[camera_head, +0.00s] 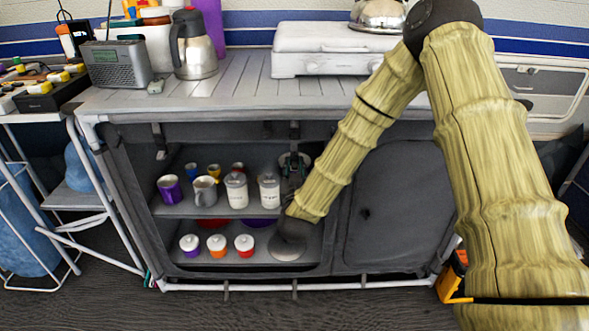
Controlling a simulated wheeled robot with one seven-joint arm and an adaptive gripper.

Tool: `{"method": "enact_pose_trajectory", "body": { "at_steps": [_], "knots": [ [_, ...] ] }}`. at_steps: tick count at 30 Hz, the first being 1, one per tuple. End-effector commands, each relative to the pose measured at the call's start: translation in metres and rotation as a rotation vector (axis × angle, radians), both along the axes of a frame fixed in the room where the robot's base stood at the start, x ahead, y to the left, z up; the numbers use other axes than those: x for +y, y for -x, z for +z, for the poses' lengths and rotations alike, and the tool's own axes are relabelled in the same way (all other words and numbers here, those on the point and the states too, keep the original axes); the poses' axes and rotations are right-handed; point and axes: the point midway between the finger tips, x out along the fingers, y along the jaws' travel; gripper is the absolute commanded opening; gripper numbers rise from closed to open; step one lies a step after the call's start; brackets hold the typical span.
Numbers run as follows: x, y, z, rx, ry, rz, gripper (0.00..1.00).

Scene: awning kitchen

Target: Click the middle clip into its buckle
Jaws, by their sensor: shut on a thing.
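My gripper (293,166) is inside the open front of the grey cabinet, below the worktop edge, with my wrist low and the gripper pointing up. It appears shut on the middle clip, which is too small and dark to make out apart from the fingers. A dark strap with the middle buckle (294,131) hangs from the worktop edge just above the gripper. I cannot tell whether clip and buckle touch.
The upper shelf (222,211) holds cups and white jars (268,191) close left of my gripper. Lidded pots (244,246) stand on the lower shelf. A closed grey panel (398,205) is to the right. A flask (193,45), radio (116,66) and stove (325,50) stand on the worktop.

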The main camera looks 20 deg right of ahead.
Motion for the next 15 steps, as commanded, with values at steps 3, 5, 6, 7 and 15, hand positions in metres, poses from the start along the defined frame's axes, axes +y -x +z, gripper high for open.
{"method": "enact_pose_trajectory", "body": {
  "at_steps": [3,5,6,7,15],
  "knots": [
    [0.001,0.001,0.003,0.0,0.0,0.0,0.0],
    [0.001,0.001,0.006,0.001,0.001,0.001,0.0],
    [0.001,0.002,0.009,0.001,0.001,0.001,0.0],
    [0.002,0.003,0.012,0.001,0.001,0.001,0.0],
    [0.006,0.012,0.04,0.002,0.001,0.001,0.0]
  ]
}}
